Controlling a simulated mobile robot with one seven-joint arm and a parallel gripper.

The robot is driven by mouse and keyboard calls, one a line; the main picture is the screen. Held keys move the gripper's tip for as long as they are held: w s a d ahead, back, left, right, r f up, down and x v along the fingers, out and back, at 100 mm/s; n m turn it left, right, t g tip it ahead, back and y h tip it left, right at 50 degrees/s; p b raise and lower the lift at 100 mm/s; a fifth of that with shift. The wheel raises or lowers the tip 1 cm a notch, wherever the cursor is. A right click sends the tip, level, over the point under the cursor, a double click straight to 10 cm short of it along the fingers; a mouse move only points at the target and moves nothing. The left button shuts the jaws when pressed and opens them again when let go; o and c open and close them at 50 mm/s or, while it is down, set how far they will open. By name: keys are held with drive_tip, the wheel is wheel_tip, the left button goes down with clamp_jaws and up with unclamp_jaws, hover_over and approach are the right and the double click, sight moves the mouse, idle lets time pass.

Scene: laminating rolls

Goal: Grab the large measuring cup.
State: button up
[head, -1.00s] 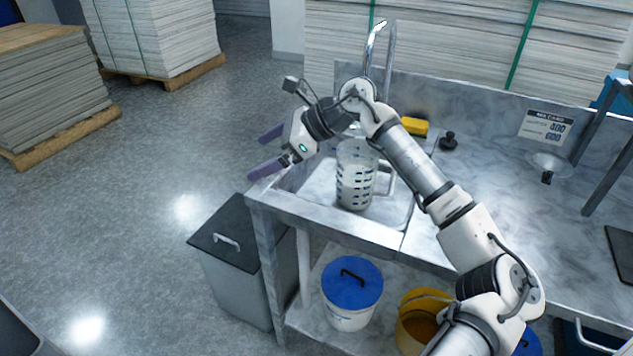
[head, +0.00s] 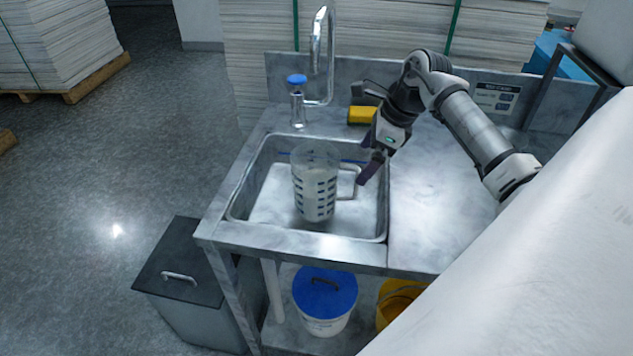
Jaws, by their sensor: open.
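The large measuring cup (head: 315,190) is clear with dark markings and stands upright in the sink basin (head: 262,212). Its handle (head: 352,182) points to the right. It seems to hold some pale contents. My gripper (head: 372,168) is over the right side of the basin, just right of the handle, with its purple fingers pointing down and left. One finger largely hides the other. It holds nothing that I can see, and whether it touches the handle I cannot tell.
The basin's rim surrounds the cup. A lidded grey bin (head: 180,275) stands on the floor at left.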

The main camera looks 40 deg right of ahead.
sight(317, 165)
drive_tip(key=shift+w+a+f+p, duration=0.6)
drive_tip(key=shift+w+a+f, duration=0.2)
drive_tip(key=shift+w+a, duration=0.45)
drive_tip(key=shift+w+a+f+p, duration=0.65)
drive_tip(key=shift+w+a, duration=0.4)
drive_tip(key=shift+w, duration=0.4)
drive_tip(key=shift+w+a+f+p, duration=0.5)
drive_tip(key=shift+w+a+f, duration=0.4)
drive_tip(key=shift+w+a, duration=0.35)
drive_tip(key=shift+w+d, duration=0.1)
drive_tip(key=c, duration=1.6)
drive_tip(key=shift+r, duration=0.1)
drive_tip(key=shift+c, duration=0.5)
